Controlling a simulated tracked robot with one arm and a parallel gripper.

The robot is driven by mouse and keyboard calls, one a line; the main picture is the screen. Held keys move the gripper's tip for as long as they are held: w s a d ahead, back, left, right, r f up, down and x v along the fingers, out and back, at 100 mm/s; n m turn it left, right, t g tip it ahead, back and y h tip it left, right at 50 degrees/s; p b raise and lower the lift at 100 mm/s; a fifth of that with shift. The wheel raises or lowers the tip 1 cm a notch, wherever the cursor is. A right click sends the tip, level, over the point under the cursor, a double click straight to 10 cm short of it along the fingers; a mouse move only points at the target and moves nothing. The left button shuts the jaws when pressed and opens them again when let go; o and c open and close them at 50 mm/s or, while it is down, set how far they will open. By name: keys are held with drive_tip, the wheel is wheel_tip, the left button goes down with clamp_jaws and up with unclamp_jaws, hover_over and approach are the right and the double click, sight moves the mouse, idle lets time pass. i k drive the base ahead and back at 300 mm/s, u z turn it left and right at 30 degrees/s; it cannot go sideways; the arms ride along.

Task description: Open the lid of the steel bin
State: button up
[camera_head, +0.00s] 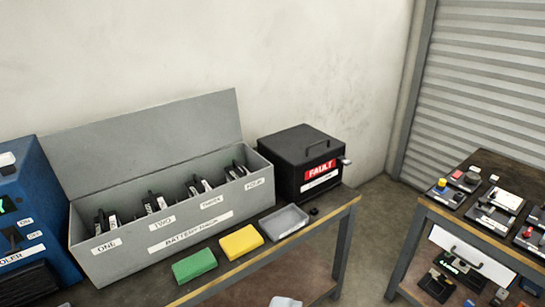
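A black box (283,163) with a red FAULT label (320,170) stands at the right end of the workbench against the wall; it looks like the steel bin. Its flat lid is shut and has a dark bar handle (317,141) on top. A small light metal piece, perhaps a latch, sticks out at its right front corner. A second white label is below the red one, too small to read. My gripper is not in view.
A long grey battery case (177,255) with its lid (150,142) raised stands left of the black box. Green (194,265) and yellow (241,241) blocks and a grey tray (283,222) lie in front. A blue device (37,200) stands far left; a cluttered second table (455,215) stands right.

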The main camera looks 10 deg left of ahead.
sight(299, 144)
drive_tip(key=u, duration=0.05)
drive_tip(key=i, duration=1.3)
drive_tip(key=z, duration=0.4)
drive_tip(key=i, duration=1.1)
drive_tip(key=z, duration=0.4)
